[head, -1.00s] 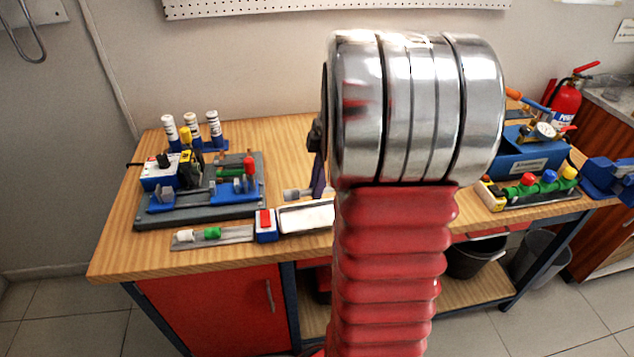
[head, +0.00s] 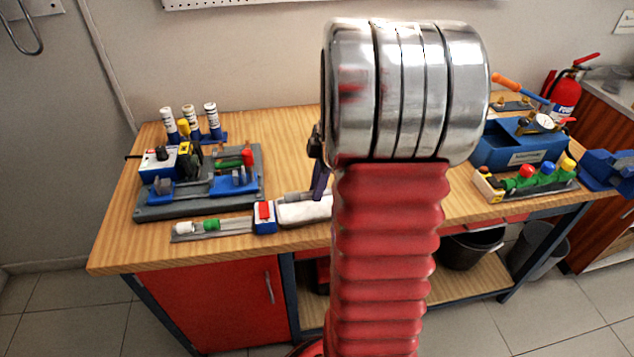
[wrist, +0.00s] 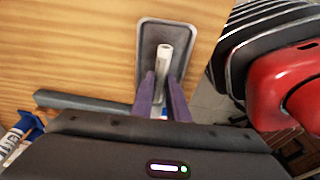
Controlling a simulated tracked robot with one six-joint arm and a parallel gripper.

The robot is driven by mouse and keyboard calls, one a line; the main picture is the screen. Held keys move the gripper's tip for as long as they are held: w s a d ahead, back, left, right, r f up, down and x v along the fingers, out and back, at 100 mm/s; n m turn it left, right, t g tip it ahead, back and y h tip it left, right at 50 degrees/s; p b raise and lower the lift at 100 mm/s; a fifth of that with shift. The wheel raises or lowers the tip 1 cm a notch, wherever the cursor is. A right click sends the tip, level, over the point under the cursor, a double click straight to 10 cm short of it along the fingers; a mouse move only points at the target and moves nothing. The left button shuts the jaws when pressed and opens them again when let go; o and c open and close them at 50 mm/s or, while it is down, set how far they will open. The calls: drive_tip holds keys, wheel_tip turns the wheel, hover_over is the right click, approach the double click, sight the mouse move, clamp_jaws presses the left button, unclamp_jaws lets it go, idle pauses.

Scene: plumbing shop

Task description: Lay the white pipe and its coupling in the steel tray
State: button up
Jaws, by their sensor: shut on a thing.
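The white pipe (wrist: 164,62) is between the two purple fingers of my gripper (wrist: 164,88) in the wrist view, and the gripper is shut on it. Its free end looks slightly thicker, and I cannot clearly make out the coupling there. The steel tray (wrist: 182,36) lies on the bench behind the pipe in that view. My gripper (head: 319,184) is partly hidden by my arm, which also covers the tray's right part. I cannot tell whether the pipe touches the tray.
A blue and white block with a red top (head: 264,217) adjoins the tray's left end. A strip with white and green fittings (head: 210,228) lies beyond it. A grey board with tools (head: 200,185) stands at the left. A blue toolbox (head: 515,147) is at the right.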

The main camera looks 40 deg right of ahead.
drive_tip(key=shift+f, duration=2)
drive_tip(key=o, duration=0.9)
wheel_tip(320, 180, up, 13)
drive_tip(key=s+d, duration=0.1)
drive_tip(key=d, duration=0.1)
drive_tip(key=shift+s+d+r, duration=0.2)
